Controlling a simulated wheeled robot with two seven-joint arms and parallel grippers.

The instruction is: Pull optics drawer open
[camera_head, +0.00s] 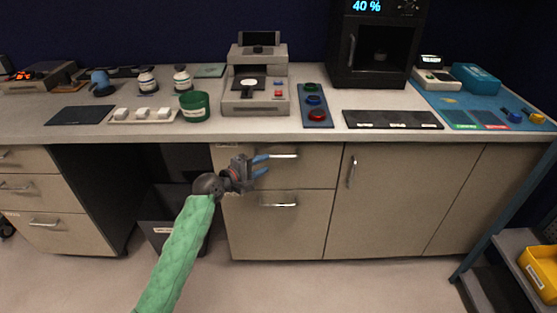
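The middle cabinet has a top drawer (310,176) with a horizontal silver handle (285,156). A second drawer (300,230) with its own handle (279,201) sits below it. Both drawers look shut, and I cannot read a label that says which is the optics drawer. My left gripper (264,165) is in front of the top drawer's left part, with its blue fingertips spread apart. The fingertips point right, close to the left end of the top handle. I see nothing between them, and I cannot tell whether they touch the handle. My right gripper is not in view.
A cupboard door (380,200) is right of the drawers, and another drawer unit (55,200) stands at left. The countertop (235,128) above holds a grey instrument (255,85), a green cup (194,106) and a button panel (315,105). A dark bin (165,222) stands under the counter.

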